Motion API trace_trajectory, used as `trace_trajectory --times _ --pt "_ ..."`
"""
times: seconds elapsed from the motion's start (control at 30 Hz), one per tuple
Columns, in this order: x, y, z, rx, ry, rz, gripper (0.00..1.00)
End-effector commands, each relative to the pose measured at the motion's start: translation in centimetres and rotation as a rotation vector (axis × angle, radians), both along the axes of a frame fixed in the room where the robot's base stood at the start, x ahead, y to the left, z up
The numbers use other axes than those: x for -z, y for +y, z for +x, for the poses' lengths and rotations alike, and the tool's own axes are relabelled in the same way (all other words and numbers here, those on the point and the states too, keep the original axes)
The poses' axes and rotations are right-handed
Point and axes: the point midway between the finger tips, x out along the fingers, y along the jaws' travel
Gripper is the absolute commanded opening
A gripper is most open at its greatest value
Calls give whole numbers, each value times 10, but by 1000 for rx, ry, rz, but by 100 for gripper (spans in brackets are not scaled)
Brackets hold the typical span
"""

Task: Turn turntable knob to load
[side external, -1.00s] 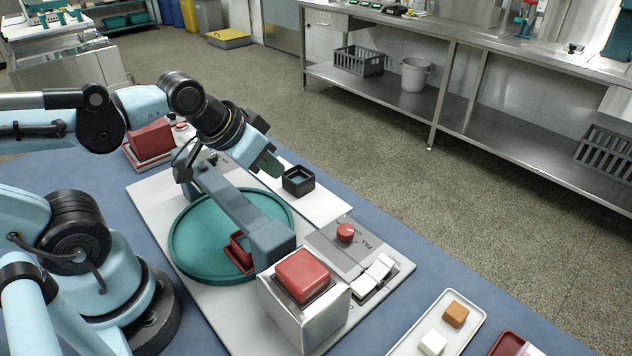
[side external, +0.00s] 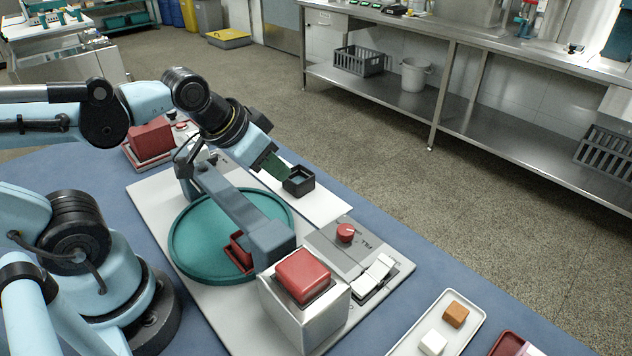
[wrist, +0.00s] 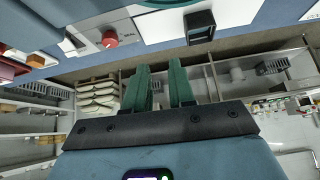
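A red knob (side external: 346,233) sits on a grey control panel (side external: 327,241), to the right of the teal turntable (side external: 190,235). In the wrist view, a red knob (wrist: 110,38) shows at the upper left. My gripper (side external: 274,166) is in the air beside the small black open box (side external: 298,181), well apart from the red knob. In the wrist view, the two green fingers (wrist: 158,64) are apart with nothing between them. The side view shows the fingers overlapping.
A blue-grey beam (side external: 235,205) spans the turntable. A metal block with a red top (side external: 303,275) stands in front of it. White keys (side external: 375,272) lie beside the panel. A white tray (side external: 408,346) holds small blocks. A red machine part (side external: 151,138) stands behind.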

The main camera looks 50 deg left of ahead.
Motion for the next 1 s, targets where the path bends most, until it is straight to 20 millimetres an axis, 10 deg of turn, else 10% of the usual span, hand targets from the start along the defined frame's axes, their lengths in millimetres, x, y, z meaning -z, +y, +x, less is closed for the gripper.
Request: trace_trajectory --times 0.23,0.7,1.0 --pt "-15 -25 25 345 157 160 61" --pt "-10 -91 74 1188 454 400 61" --pt "0 -103 81 1357 499 424 61"
